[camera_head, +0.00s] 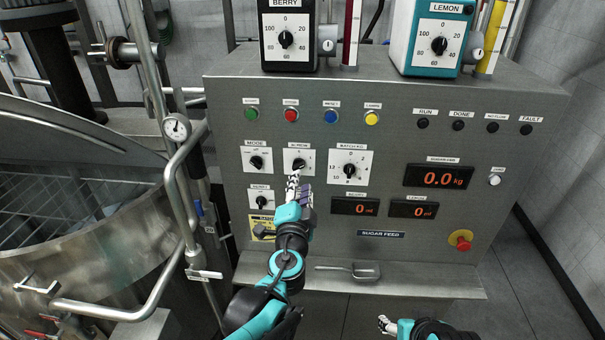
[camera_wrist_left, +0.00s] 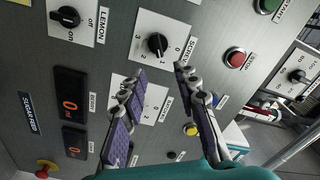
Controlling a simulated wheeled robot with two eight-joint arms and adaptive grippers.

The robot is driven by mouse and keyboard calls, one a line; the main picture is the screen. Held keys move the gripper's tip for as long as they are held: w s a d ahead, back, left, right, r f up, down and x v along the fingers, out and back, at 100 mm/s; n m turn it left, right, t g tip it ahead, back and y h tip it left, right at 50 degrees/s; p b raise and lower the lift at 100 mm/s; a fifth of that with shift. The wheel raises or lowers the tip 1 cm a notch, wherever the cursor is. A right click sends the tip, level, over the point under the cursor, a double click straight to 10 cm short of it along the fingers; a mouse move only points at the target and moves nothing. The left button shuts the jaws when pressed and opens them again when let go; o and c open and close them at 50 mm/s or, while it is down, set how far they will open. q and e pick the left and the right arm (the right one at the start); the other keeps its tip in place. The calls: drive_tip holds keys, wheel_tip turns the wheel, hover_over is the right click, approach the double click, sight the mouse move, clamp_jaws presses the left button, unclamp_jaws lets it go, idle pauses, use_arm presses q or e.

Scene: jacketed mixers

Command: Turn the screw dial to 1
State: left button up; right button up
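The screw dial, a black knob on a white plate, sits in the middle of the upper dial row; it shows in the head view (camera_head: 299,163) and the wrist view (camera_wrist_left: 157,43). Numbers ring it; I cannot read its pointer surely. My left gripper (camera_head: 295,178) is just below and in front of this dial. In the wrist view its two fingers (camera_wrist_left: 160,71) are spread apart with nothing between them, and the knob lies beyond their tips, apart from them. My right gripper (camera_head: 384,323) is at the bottom edge, far from the panel; its opening is unclear.
The mode dial (camera_head: 257,162) is left of the screw dial and the batch dial (camera_head: 349,170) right. Coloured buttons run above, including red stop (camera_head: 291,115). A red emergency knob (camera_head: 460,240) is lower right. A metal scoop (camera_head: 365,271) lies on the ledge. Pipes and a tank stand left.

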use_arm(q)
drive_tip(key=s, duration=0.4)
drive_tip(key=shift+w, duration=0.1)
drive_tip(key=s+a+f+n+g+y+b, duration=0.2)
drive_tip(key=s+a+f+n+g+b, duration=0.15)
drive_tip(key=a+f, duration=0.35)
drive_tip(key=s+a+f+n+g+y+b, duration=0.2)
drive_tip(key=s+a+f+n+b, duration=0.25)
drive_tip(key=a+f, duration=0.25)
drive_tip(key=s+d+f+n+g+h+b, duration=0.1)
drive_tip(key=s+f+n+g+h+b, duration=0.1)
drive_tip(key=s+f, duration=0.4)
drive_tip(key=s+d+f+n+g+h+b, duration=0.1)
drive_tip(key=s+f+n+g+h+b, duration=0.1)
drive_tip(key=s+f, duration=0.5)
wheel_tip(320, 180, down, 2)
drive_tip(key=shift+d+f+g+b, duration=0.2)
drive_tip(key=shift+d+g+b, duration=0.15)
drive_tip(key=shift+g+b, duration=0.55)
drive_tip(key=shift+t, duration=0.25)
